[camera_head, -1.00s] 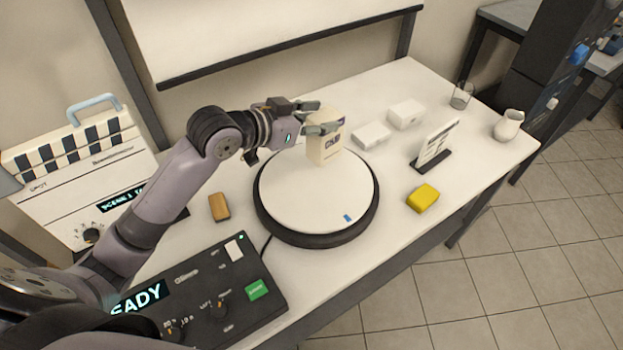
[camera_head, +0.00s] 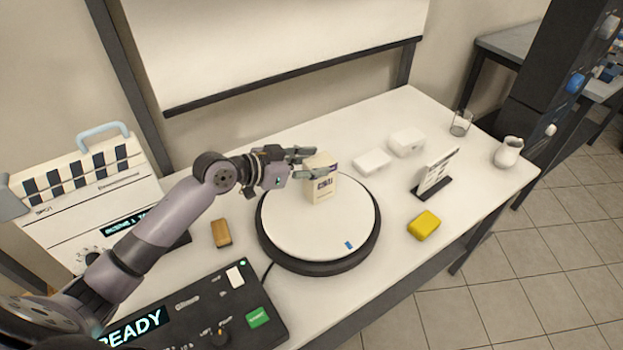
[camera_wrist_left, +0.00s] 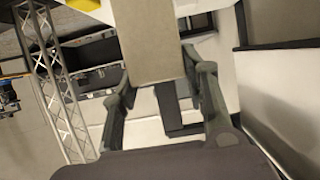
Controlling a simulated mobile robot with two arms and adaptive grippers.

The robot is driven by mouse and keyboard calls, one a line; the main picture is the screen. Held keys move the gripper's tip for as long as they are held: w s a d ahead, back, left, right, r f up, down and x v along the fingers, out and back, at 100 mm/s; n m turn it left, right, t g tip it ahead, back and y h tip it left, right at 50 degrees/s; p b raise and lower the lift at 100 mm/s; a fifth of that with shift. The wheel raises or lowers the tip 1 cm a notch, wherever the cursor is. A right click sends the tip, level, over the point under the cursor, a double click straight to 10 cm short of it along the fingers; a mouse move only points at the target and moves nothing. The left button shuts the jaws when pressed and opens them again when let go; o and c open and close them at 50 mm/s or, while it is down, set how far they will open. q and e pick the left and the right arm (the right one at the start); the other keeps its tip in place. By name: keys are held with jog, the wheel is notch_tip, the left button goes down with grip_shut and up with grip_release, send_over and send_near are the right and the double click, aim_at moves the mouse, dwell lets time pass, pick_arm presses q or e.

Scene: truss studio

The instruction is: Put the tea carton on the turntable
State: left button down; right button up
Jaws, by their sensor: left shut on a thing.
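The tea carton (camera_head: 321,186) is a small cream box with dark print on its front. It is upright over the far half of the turntable (camera_head: 310,228). I cannot tell whether its base touches the disc. The turntable is a round white disc with a black rim and a small blue mark at its front. My left gripper (camera_head: 304,164) is shut on the upper part of the carton, coming from the left. In the left wrist view the carton (camera_wrist_left: 148,40) shows as a plain beige face between the two fingers. My right gripper is not in view.
A control box (camera_head: 190,312) and a wooden block (camera_head: 221,233) are left of the turntable, with a clapperboard (camera_head: 80,190) behind. White boxes (camera_head: 406,142), a sign (camera_head: 437,172), a yellow block (camera_head: 424,225), a glass (camera_head: 461,122) and a jug (camera_head: 508,152) stand right.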

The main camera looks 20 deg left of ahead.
aim_at(308, 182)
pick_arm(q)
notch_tip(308, 182, down, 6)
jog(key=shift+r, duration=0.25)
jog(key=shift+f, duration=0.2)
jog(key=c, duration=0.9)
grip_release()
jog(key=shift+r, duration=0.1)
jog(key=shift+c, duration=0.2)
